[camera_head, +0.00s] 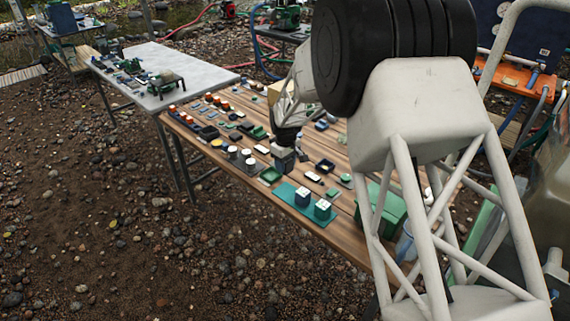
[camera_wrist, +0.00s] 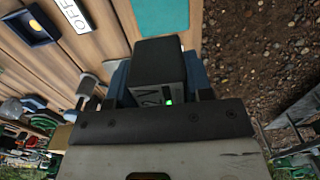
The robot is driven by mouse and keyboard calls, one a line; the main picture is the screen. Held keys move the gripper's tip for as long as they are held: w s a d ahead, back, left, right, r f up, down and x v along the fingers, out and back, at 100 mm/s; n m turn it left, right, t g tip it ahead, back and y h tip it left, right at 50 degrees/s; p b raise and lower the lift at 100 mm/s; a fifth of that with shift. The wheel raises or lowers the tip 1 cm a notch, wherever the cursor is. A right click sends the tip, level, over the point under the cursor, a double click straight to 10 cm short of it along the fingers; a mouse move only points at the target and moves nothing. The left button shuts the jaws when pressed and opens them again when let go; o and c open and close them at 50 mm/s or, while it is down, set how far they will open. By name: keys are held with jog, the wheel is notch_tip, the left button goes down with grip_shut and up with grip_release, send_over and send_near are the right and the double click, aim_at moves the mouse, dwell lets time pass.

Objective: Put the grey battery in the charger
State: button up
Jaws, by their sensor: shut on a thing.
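The grey battery (camera_wrist: 160,72) is between the fingers of my gripper (camera_wrist: 160,88) in the wrist view. It is a boxy block with a dark top, a grey side marked "2V" in part, and a small lit green light. In the head view my gripper (camera_head: 285,145) points down over the near part of the wooden table, with the grey battery (camera_head: 283,160) below it. I cannot tell whether the battery touches the table. I cannot pick out the charger with certainty among the small items.
A green box (camera_head: 385,207) stands to the right. Many small items crowd the wooden table (camera_head: 262,196).

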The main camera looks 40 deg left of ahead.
jog(key=w+d+f, duration=0.1)
jog(key=w+d, duration=0.2)
jog(key=w, duration=1.8)
jog(key=shift+w, duration=0.25)
jog(key=shift+f, duration=0.15)
jog(key=shift+f, duration=2.15)
jog(key=shift+f, duration=0.3)
jog(key=shift+f, duration=0.3)
jog(key=shift+f, duration=0.4)
jog(key=shift+f, duration=0.3)
jog(key=shift+f, duration=0.8)
dwell(1.2)
